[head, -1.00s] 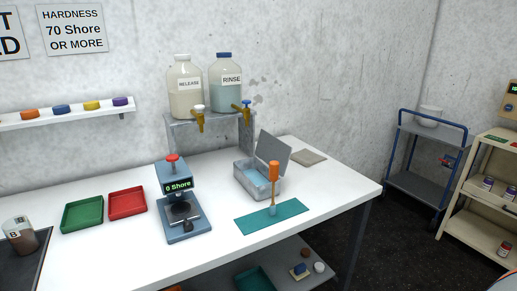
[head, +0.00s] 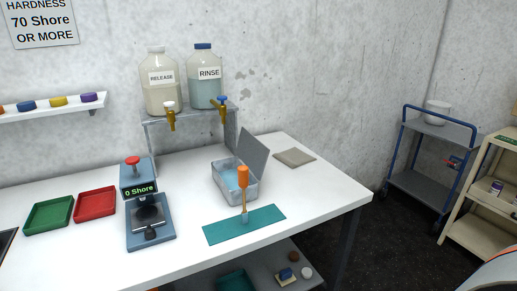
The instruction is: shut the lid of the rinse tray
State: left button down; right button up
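The rinse tray (head: 240,188) is a grey metal box with pale blue liquid inside, standing on the white table. Its grey lid (head: 254,157) stands open, hinged up along the tray's right side and leaning back. An orange-handled tool (head: 243,181) stands upright on a teal mat (head: 262,222) in front of the tray and hides part of its front. Neither of my grippers shows in the head view.
Jars marked RELEASE (head: 163,94) and RINSE (head: 205,88) sit on a metal stand behind the tray. A hardness tester (head: 150,235) stands to the left. The table's right end is clear.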

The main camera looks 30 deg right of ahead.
aim_at(254, 154)
jog(key=l+u, duration=0.35)
jog(key=l, duration=1.6)
